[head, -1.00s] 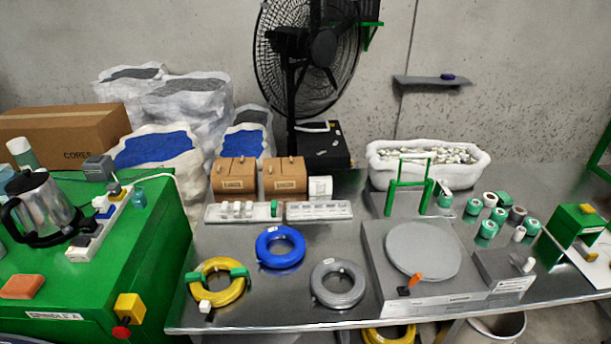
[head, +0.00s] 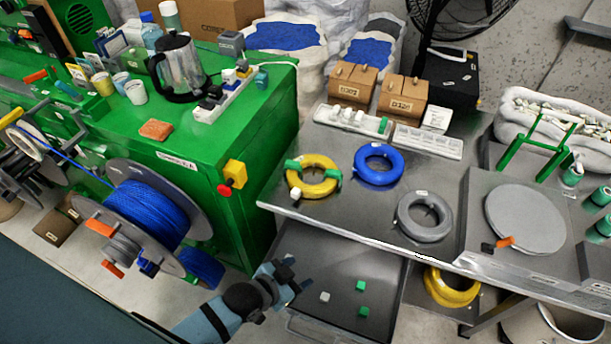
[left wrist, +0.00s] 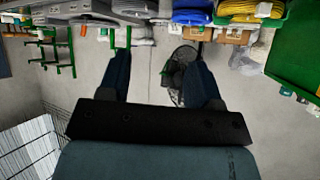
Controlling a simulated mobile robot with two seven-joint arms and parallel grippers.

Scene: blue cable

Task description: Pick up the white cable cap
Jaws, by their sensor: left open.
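Two small white caps show in the head view. One white cap (head: 296,193) sits at the front of the yellow cable coil (head: 307,188) on the metal table. I cannot tell which one is the task's cap. My left gripper (head: 291,278) is open, left of the lower white cap and in front of the table edge. In the left wrist view my left gripper (left wrist: 163,78) has its fingers apart with nothing between them. My right gripper is out of view.
A blue coil (head: 378,151) and a grey coil (head: 441,218) lie on the table. A green bench (head: 260,125) stands left, with a blue cable reel (head: 150,214) before it. A yellow coil (head: 451,287) lies below the table edge.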

